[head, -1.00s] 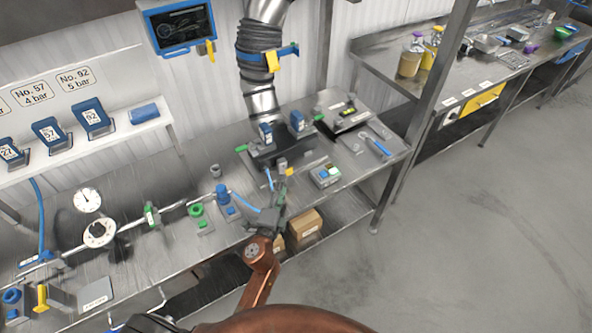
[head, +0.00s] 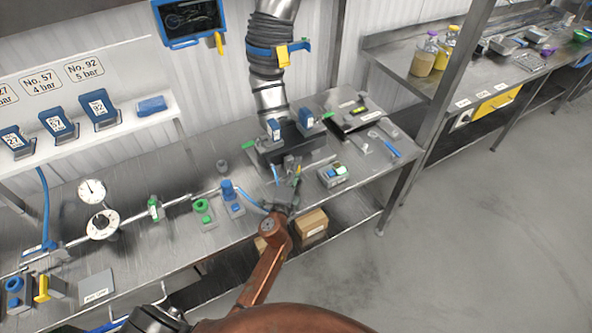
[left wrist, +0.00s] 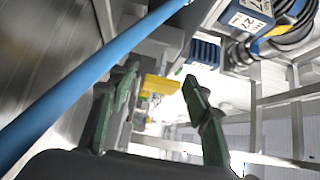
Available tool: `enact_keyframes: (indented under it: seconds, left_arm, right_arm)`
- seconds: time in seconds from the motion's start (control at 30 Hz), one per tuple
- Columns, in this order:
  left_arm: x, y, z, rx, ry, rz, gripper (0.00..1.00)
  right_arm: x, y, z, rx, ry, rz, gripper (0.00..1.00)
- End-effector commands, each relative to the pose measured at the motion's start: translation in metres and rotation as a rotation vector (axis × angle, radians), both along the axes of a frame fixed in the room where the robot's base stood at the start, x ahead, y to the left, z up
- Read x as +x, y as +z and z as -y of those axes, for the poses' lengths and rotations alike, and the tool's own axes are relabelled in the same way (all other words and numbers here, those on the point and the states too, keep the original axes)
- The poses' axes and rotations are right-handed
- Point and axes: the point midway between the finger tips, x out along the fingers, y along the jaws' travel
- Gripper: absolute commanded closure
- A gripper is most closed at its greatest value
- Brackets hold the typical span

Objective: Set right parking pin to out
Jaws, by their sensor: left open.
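The black fixture (head: 284,145) stands on the bench and carries two blue blocks: a left one (head: 274,129) and a right one (head: 305,118). A green-tipped part (head: 329,115) shows at its right side and another (head: 247,142) at its left; these may be the parking pins, but their in or out position is too small to tell. My left gripper (head: 297,175) is in front of the fixture, below and left of the right green part, and apart from it. In the left wrist view its green-padded fingers (left wrist: 160,75) are spread with nothing between them. My right gripper is not in view.
A valve with a blue cap (head: 228,189) stands to the left. Cardboard boxes (head: 312,222) lie below.

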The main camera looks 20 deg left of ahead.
Motion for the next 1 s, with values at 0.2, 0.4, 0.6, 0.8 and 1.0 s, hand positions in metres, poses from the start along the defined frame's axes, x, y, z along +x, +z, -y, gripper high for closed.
enact_keyframes:
  seconds: [0.2,0.4,0.6,0.8,1.0]
  left_arm:
    - [-0.0007,-0.0001,-0.0003,0.0,0.001,0.0,0.62]
    - [-0.0008,-0.0001,-0.0002,0.0,0.001,0.0,0.76]
    - [-0.0009,-0.0002,-0.0002,0.0,0.001,0.0,0.9]
    - [-0.0009,-0.0004,-0.0002,0.0,0.001,-0.001,1.0]
    - [-0.0009,-0.0005,-0.0002,0.0,0.001,-0.001,1.0]
  right_arm:
    - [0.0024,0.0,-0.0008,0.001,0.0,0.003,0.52]
    - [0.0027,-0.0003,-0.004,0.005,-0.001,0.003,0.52]
    - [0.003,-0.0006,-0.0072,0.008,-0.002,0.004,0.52]
    - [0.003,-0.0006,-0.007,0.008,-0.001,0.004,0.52]
    - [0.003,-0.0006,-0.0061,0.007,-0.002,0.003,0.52]
